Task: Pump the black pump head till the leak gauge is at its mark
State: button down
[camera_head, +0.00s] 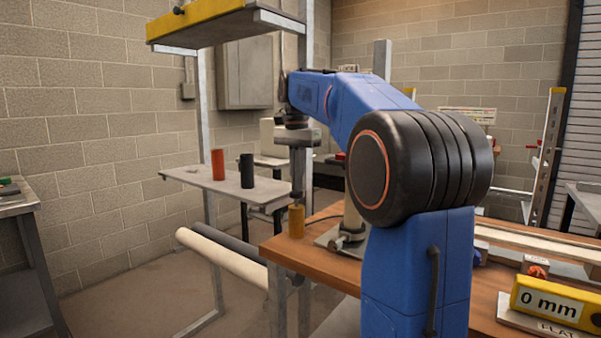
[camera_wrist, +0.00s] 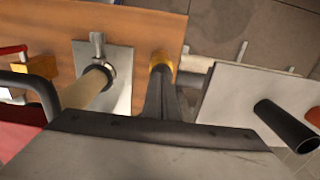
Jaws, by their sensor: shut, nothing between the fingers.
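My gripper (camera_head: 297,198) points down with its fingers together over a small yellow-brown cylinder (camera_head: 296,222) at the left corner of the wooden bench. In the wrist view the closed fingers (camera_wrist: 161,75) reach to this yellow piece (camera_wrist: 163,60); I cannot tell whether they touch it. I cannot make out a black pump head or a leak gauge for certain. A cream upright cylinder (camera_wrist: 88,88) stands on a steel plate with a clamp beside the gripper, and its lower part shows behind my arm in the head view (camera_head: 352,222). My arm hides much of the bench.
A pale shelf (camera_head: 200,178) at the left carries a red cylinder (camera_head: 218,163) and a black cylinder (camera_head: 247,170). A yellow block marked 0 mm (camera_head: 548,303) sits at the bench's right front. A yellow-edged panel (camera_head: 205,20) hangs above. A red item with a black handle (camera_wrist: 28,85) is near.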

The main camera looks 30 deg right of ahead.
jog(key=shift+f, duration=0.15)
jog(key=shift+f, duration=1.3)
jog(key=shift+r, duration=0.55)
notch_tip(320, 180, up, 13)
jog(key=shift+r, duration=0.15)
